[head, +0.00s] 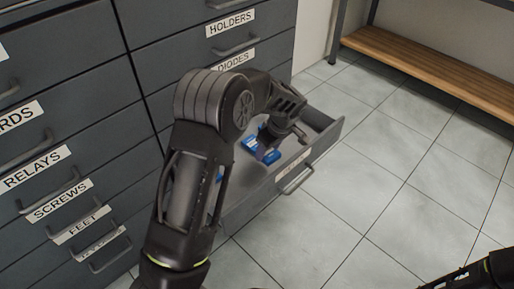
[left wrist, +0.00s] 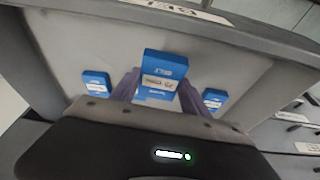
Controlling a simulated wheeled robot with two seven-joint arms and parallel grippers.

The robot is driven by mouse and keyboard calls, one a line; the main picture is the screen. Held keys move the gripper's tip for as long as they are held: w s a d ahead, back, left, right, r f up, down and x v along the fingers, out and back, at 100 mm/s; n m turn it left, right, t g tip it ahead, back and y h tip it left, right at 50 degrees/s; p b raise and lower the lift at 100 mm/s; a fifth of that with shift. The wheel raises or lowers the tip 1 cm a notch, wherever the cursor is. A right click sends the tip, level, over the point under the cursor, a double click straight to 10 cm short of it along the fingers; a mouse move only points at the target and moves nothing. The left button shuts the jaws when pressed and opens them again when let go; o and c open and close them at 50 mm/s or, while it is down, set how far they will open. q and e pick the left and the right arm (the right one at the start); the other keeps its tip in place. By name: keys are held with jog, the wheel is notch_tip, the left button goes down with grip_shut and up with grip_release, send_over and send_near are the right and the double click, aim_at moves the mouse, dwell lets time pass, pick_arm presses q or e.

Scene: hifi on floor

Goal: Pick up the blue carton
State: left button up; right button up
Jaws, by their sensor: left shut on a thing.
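The blue carton (left wrist: 164,66) has a white label and sits between the two purple-grey fingers of my left gripper (left wrist: 160,88) in the left wrist view. The gripper is shut on it. In the head view my left gripper (head: 268,146) reaches down into an open drawer (head: 240,207), with the blue carton (head: 250,145) partly hidden by the fingers. I cannot tell whether the carton touches the drawer floor. My right gripper's fingers do not show; only a dark part of my right arm is at the lower right.
Two more blue cartons lie in the drawer, one at left (left wrist: 97,83) and one at right (left wrist: 213,99) of the gripper. The drawer walls stand close around. A grey labelled cabinet (head: 90,60) is at left, a wooden bench (head: 430,65) at the back right. The tiled floor (head: 380,190) is clear.

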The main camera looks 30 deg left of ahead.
pick_arm(q)
jog(key=shift+d, duration=0.1)
dwell(0.6)
